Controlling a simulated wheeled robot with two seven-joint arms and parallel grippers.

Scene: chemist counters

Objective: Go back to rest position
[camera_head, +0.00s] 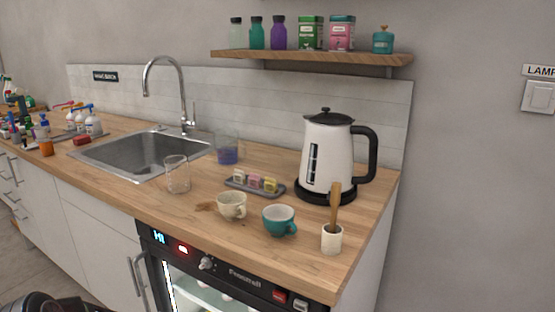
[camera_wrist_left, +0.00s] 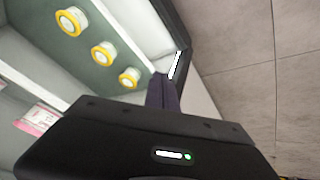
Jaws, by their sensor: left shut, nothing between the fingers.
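My left gripper (camera_wrist_left: 163,92) shows in the left wrist view with its dark fingers together and nothing between them. It is close to a pale cabinet-like unit and above a grey tiled floor (camera_wrist_left: 245,70). Whether it touches the unit cannot be told. In the head view a dark rounded part, probably of my left arm, shows at the bottom left corner; the gripper itself cannot be made out there. My right gripper is in neither view.
Several yellow-rimmed round items (camera_wrist_left: 102,55) are in the unit near my left gripper. The wooden counter (camera_head: 115,175) holds a sink (camera_head: 140,155), a kettle (camera_head: 328,155), a cream cup (camera_head: 231,206) and a teal cup (camera_head: 278,220). Below is a glass-fronted appliance (camera_head: 230,275).

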